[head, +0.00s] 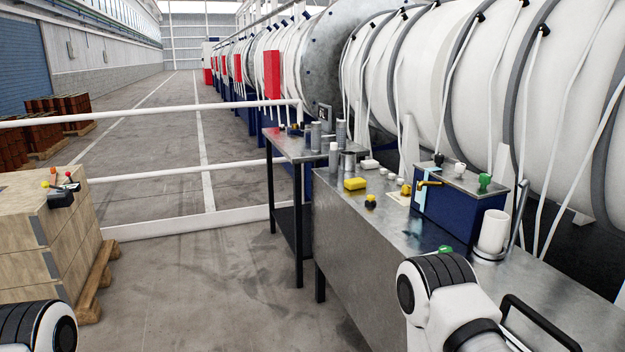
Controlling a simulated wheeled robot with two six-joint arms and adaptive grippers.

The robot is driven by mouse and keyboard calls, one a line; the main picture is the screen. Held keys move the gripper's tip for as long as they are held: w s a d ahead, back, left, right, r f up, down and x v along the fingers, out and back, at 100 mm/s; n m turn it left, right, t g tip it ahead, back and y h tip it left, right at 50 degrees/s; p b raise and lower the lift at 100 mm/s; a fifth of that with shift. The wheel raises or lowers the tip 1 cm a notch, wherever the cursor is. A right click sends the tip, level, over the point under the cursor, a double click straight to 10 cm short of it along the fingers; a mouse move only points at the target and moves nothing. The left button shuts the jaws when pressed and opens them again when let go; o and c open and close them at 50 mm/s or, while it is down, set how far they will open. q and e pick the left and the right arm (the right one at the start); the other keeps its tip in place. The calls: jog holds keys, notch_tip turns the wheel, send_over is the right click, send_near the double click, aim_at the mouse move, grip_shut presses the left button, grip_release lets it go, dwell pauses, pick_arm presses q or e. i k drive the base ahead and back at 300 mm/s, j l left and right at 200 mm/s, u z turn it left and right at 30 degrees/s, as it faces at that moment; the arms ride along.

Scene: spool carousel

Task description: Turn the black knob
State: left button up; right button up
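A small black knob (438,158) stands on the top of a blue box with a grey metal lid (455,205) on the steel bench. It is at the far left of a row, with a white knob (459,169) and a green knob (484,182) to its right. No gripper touches it. Part of my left arm shows at the bottom left and part of my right arm at the bottom right, in front of the bench. Both grippers are outside the view.
A white cylinder (494,232) stands right of the box. A yellow block (355,184) and small parts lie on the bench (345,230). A white railing (150,175) crosses the left; wooden crates (50,235) stand there.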

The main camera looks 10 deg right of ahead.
aim_at(439, 158)
jog(key=i, duration=0.65)
jog(key=i+z, duration=0.15)
jog(key=i, duration=0.5)
jog(key=i+j, duration=0.15)
jog(key=i, duration=0.45)
jog(key=i+j+z, duration=0.15)
jog(key=i, duration=0.5)
jog(key=i+j, duration=0.15)
jog(key=i, duration=0.5)
